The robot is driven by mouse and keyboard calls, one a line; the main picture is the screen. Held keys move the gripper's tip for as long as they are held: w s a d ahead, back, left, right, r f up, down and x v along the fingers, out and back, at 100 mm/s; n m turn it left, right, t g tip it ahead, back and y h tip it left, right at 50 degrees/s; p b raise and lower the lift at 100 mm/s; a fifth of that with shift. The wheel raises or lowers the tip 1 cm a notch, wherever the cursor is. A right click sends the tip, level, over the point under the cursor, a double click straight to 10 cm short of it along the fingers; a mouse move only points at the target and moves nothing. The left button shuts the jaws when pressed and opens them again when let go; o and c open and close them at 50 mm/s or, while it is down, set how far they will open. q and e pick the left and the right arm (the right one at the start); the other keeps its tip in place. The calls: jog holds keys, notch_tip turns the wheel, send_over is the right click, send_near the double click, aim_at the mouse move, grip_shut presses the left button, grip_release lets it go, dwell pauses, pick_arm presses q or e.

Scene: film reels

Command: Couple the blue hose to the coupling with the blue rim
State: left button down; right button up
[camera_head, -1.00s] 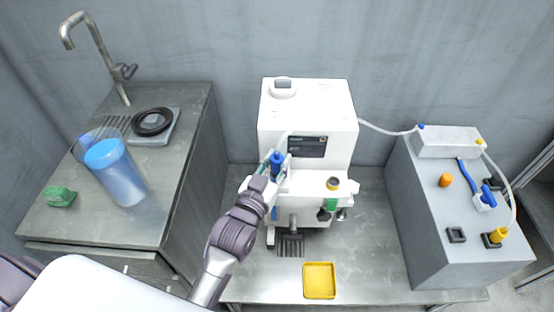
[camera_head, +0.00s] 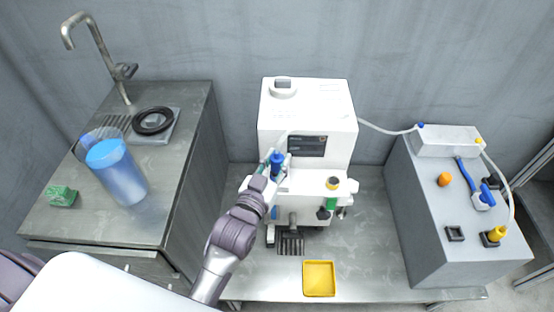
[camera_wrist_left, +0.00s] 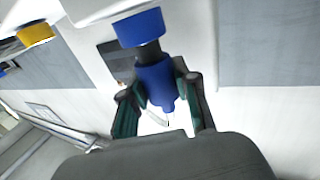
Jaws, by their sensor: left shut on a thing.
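My left gripper (camera_head: 271,167) is at the front left of the white machine (camera_head: 307,105). Its fingers (camera_wrist_left: 160,92) are shut on the blue connector (camera_wrist_left: 157,84) of the blue hose, which also shows upright in the head view (camera_head: 277,157). A thin pale hose leaves its narrow end. The coupling with the blue rim (camera_wrist_left: 140,27) lies straight off the connector's other end in the wrist view. A dark neck (camera_wrist_left: 149,53) spans between them, lined up with the rim. I cannot tell how far it is seated. My right gripper is not in view.
A yellow-rimmed coupling (camera_head: 333,183) is to the right on the machine. A yellow tray (camera_head: 319,292) lies in front. A grey cabinet (camera_head: 440,235) at right carries a yellow connector (camera_head: 495,234) and a blue brush (camera_head: 469,181). A blue cup (camera_head: 118,178) stands on the left counter.

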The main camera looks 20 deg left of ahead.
aim_at(275, 169)
pick_arm(q)
jog(key=shift+f+b, duration=0.3)
jog(key=shift+f, duration=0.25)
jog(key=c, duration=1.1)
grip_release()
jog(key=shift+c, duration=0.2)
jog(key=shift+s, duration=0.15)
jog(key=shift+s+a+p, duration=0.15)
jog(key=shift+s+p, duration=0.45)
jog(key=shift+s, duration=0.75)
jog(key=s+p, duration=0.2)
jog(key=s, duration=0.6)
jog(key=shift+a, duration=0.45)
